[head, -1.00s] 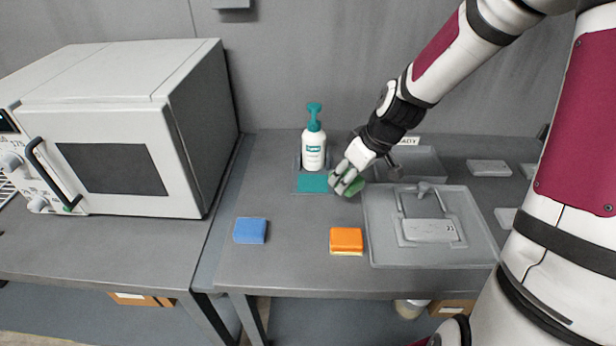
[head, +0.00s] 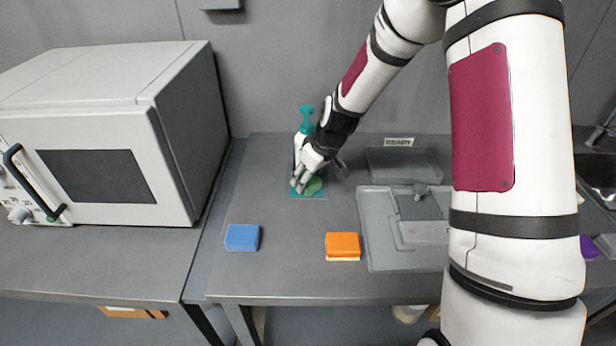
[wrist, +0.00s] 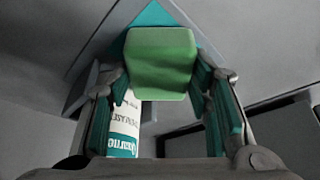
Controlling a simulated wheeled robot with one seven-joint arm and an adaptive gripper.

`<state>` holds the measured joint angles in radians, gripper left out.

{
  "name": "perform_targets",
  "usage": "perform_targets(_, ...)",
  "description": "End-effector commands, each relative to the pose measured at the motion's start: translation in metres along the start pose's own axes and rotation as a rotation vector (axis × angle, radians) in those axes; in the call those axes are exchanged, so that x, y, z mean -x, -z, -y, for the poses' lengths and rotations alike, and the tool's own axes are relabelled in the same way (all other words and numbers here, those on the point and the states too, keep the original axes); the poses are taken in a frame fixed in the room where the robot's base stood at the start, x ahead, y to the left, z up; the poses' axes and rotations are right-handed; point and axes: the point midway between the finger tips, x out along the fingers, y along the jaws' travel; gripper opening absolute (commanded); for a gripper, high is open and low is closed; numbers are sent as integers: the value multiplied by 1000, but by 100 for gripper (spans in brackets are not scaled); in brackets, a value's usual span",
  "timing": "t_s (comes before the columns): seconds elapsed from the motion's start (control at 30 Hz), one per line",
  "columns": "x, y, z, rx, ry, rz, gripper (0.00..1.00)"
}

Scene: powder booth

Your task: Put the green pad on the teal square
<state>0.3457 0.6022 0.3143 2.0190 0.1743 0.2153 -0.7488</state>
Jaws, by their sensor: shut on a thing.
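The green pad (head: 313,186) is in my gripper (head: 302,186), over the teal square (head: 318,196) in the head view. In the wrist view the green pad (wrist: 161,62) sits between the two fingers of my gripper (wrist: 165,88), which are shut on it. The teal square (wrist: 153,16) shows behind the pad there, with much of it hidden. I cannot tell whether the pad touches the square.
A white pump bottle (head: 306,130) with a teal top stands right behind the square, partly hidden by my gripper. A blue pad (head: 242,237) and an orange pad (head: 343,246) lie nearer. A grey tray (head: 376,235) is to the right, and a large white oven (head: 110,140) to the left.

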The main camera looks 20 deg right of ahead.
Motion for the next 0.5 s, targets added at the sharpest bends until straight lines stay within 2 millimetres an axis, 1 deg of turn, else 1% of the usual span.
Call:
perform_targets(0.27, -2, -1, 0, 0, 0, 0, 22)
perform_targets(0.3, -2, -2, 0, 0, 0, 0, 48)
perform_targets(0.37, -2, -2, 0, 0, 0, 0, 62)
perform_targets(0.4, -2, -2, 0, 0, 0, 0, 66)
perform_targets(0.5, -2, -2, 0, 0, 0, 0, 66)
